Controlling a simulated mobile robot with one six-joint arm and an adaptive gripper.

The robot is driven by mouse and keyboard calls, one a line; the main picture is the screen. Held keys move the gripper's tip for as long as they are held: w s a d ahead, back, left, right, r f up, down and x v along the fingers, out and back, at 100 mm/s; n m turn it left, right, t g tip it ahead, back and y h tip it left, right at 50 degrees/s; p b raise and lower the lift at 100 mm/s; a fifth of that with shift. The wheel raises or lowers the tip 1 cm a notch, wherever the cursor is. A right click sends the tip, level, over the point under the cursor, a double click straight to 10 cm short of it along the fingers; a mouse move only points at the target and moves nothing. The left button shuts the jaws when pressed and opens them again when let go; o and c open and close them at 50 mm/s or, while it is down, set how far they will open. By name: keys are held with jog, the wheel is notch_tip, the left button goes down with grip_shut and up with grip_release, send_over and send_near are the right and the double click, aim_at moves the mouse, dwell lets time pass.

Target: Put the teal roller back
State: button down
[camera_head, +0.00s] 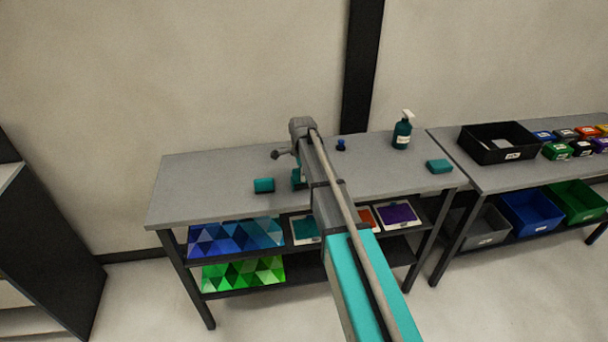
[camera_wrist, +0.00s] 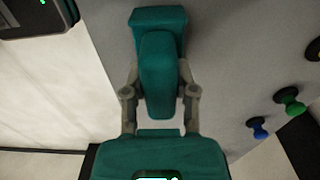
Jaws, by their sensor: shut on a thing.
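My gripper (camera_wrist: 160,88) is shut on a teal rounded, long piece (camera_wrist: 158,75), which I take as the teal roller. Its two grey fingers press on the sides. A wider teal block (camera_wrist: 158,18) shows beyond it; I cannot tell whether the two are joined. In the head view a teal block (camera_head: 264,185) is at the left of my gripper (camera_head: 297,180), over the grey workbench (camera_head: 195,180). My arm partly hides the gripper and what it holds there.
A blue knob (camera_head: 341,145) stands behind; the wrist view adds a green knob (camera_wrist: 290,101). A teal spray bottle (camera_head: 401,132) and a teal block (camera_head: 439,166) are at the right. A black bin (camera_head: 480,152) stands on the neighbouring bench. The bench's left end is clear.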

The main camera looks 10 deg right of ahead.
jog(key=shift+s+f+b, duration=0.25)
jog(key=shift+f+b, duration=0.15)
jog(key=shift+b, duration=0.25)
jog(key=c, duration=0.7)
grip_release()
jog(key=o, duration=0.3)
jog(key=shift+w+f, duration=0.3)
jog(key=shift+r, duration=0.3)
notch_tip(320, 180, up, 13)
jog(key=p, duration=1.3)
jog(key=shift+f, duration=0.1)
jog(key=shift+s, duration=0.15)
